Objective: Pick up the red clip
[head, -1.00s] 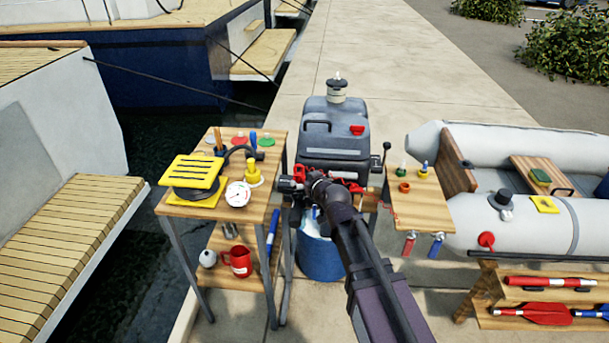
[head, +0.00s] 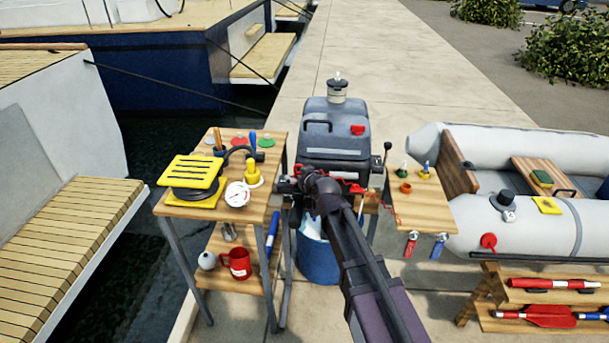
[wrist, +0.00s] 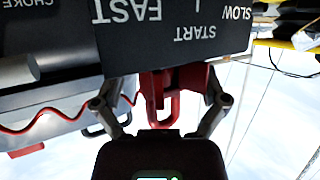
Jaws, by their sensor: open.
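The red clip (wrist: 163,94) shows in the wrist view at the middle, a red piece with a loop, partly hidden by a black panel lettered START, FAST and SLOW. My gripper (wrist: 161,100) is open, with one dark finger on each side of the clip. A gap shows between each finger and the clip, and I cannot tell whether they touch. In the head view my arm covers most of the gripper at the front of the grey outboard motor (head: 335,133), and I cannot make out the clip there.
A red coiled cord (wrist: 50,120) runs left of the gripper in the wrist view. A wooden stand (head: 262,185) with a yellow foot pump and a gauge is on the left. A small side table (head: 425,212) and a grey inflatable boat (head: 540,225) are on the right.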

